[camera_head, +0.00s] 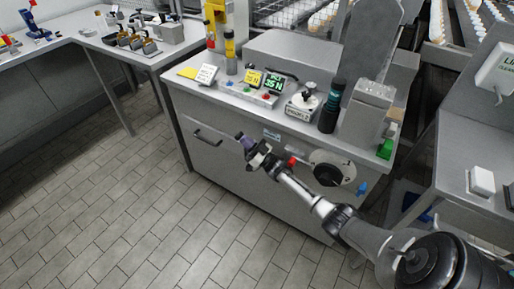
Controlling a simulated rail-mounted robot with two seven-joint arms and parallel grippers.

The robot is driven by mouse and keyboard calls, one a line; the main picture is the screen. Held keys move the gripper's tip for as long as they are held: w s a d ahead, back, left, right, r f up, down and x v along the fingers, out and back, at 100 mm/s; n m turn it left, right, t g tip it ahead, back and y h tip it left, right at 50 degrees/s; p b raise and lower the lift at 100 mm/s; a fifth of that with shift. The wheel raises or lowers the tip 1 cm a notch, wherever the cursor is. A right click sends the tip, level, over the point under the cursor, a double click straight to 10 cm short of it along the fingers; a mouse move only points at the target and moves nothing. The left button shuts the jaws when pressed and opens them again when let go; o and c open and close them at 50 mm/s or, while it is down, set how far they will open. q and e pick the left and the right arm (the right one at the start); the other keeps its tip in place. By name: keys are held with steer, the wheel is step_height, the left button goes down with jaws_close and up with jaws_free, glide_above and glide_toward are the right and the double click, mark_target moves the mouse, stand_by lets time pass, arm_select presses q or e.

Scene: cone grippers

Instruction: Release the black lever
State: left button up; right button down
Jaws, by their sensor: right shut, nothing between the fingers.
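A black bar-shaped handle (207,139), which looks like the black lever, is on the front panel of the grey cabinet (225,165), at its left part. My right gripper (241,139) is in front of the same panel, just to the right of the handle, and appears apart from it. Its fingers look shut with nothing held, though they are small and dark here. My right arm reaches in from the lower right and covers part of the panel. My left gripper is not in view.
A round black knob (328,175) on a pale disc and a red knob (292,161) are on the same panel. A dark cylinder (331,107) and a display box (273,84) stand on the cabinet top. The tiled floor (150,200) at left is clear.

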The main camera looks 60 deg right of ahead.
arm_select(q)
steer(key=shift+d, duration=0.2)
arm_select(e)
steer(key=shift+w+r, duration=0.15)
steer(key=shift+r, duration=0.4)
arm_select(q)
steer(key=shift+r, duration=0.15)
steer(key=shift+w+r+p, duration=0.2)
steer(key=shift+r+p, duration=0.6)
steer(key=shift+p, duration=0.05)
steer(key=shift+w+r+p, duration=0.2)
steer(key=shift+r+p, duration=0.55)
steer(key=shift+p, duration=0.05)
arm_select(e)
steer(key=v, duration=1.4)
steer(key=shift+f, duration=0.45)
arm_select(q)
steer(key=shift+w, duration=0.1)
arm_select(e)
steer(key=shift+d, duration=0.1)
